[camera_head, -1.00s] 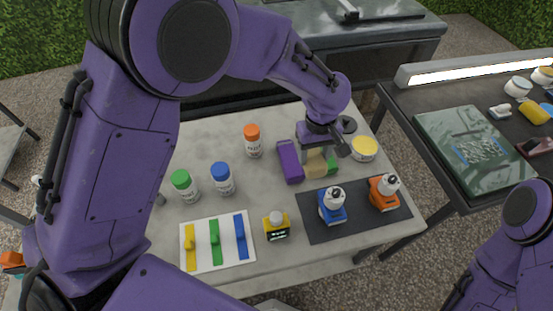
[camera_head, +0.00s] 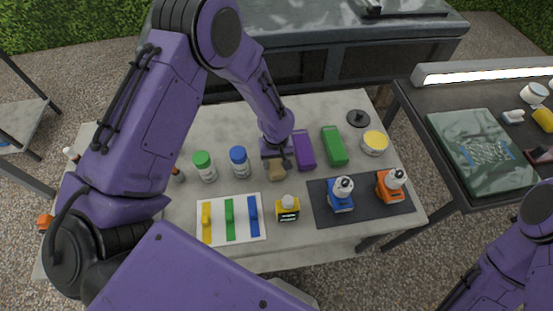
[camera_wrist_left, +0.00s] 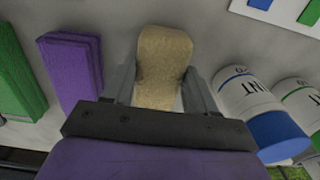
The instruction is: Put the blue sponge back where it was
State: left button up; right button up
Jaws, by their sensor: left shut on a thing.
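My left gripper (camera_head: 277,163) is shut on a tan block (camera_head: 277,173), left of the purple block (camera_head: 303,150) over the grey table. In the left wrist view the tan block (camera_wrist_left: 162,65) sits between both fingers (camera_wrist_left: 160,88); whether it touches the table is unclear. The purple block (camera_wrist_left: 75,70) and a green block (camera_wrist_left: 18,80) lie to its left there. No blue sponge can be made out; a blue bar (camera_head: 253,216) lies on a white board (camera_head: 260,237). My right arm shows at the lower right, its gripper out of view.
A green-capped bottle (camera_head: 204,167) and blue-capped bottle (camera_head: 239,162) stand left of the gripper. The green block (camera_head: 334,146) and yellow tin (camera_head: 374,142) are to the right.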

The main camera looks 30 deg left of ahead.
aim_at(274, 166)
pick_arm(q)
jog(key=shift+s+r, duration=0.25)
jog(key=shift+s, duration=0.7)
jog(key=shift+w+f, duration=0.15)
jog(key=shift+f, duration=0.1)
jog(key=o, duration=1.1)
jog(key=shift+w+f, duration=0.1)
jog(key=shift+w, duration=0.1)
jog(key=shift+w+f, duration=0.1)
jog(key=shift+w, duration=0.05)
jog(key=shift+s+r, duration=0.2)
jog(key=shift+r, duration=0.65)
notch_tip(274, 166, up, 11)
jog(key=b, duration=0.2)
pick_arm(e)
jog(key=shift+s+f, duration=0.55)
jog(key=shift+f, duration=0.15)
